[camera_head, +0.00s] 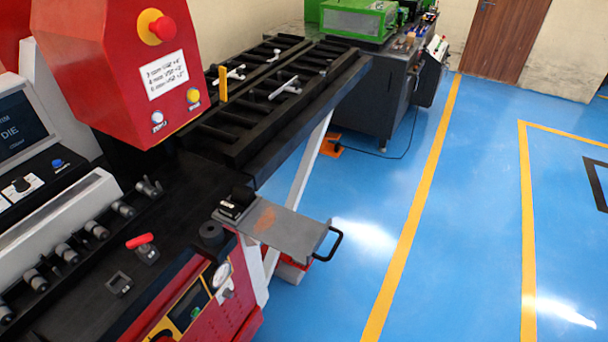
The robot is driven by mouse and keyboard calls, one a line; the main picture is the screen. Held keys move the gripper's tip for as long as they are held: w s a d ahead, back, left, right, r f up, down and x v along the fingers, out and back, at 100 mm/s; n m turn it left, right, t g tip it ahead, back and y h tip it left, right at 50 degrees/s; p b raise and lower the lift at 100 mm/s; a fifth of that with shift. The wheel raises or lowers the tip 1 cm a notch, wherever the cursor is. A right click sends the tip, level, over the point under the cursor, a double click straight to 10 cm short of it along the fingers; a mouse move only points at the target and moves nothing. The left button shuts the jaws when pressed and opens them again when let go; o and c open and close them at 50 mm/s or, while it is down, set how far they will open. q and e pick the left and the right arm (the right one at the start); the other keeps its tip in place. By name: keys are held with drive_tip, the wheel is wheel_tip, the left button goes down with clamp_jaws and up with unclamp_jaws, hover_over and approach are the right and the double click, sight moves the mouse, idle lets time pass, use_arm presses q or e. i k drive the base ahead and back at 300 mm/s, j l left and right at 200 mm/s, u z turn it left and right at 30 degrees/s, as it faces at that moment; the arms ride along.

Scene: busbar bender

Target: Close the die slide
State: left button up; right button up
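The die slide (274,231) is a flat grey metal plate with a reddish-brown patch. It sticks out to the right from the front of the red and black machine (68,290). A black bar handle (330,243) is on its outer right end. A dark block (236,203) sits on its inner left end. Neither of my grippers is in view.
A red control head (120,70) with an emergency stop button (157,27) overhangs the machine. A black roller table (270,95) runs towards the back, where green machines (358,20) stand. Blue floor (450,210) right of the slide is clear.

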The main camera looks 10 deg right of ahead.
sight(295, 234)
drive_tip(key=l+u, duration=0.35)
drive_tip(key=l, duration=0.15)
drive_tip(key=l+u, duration=0.35)
drive_tip(key=l, duration=0.15)
drive_tip(key=l+u, duration=0.35)
drive_tip(key=l, duration=0.2)
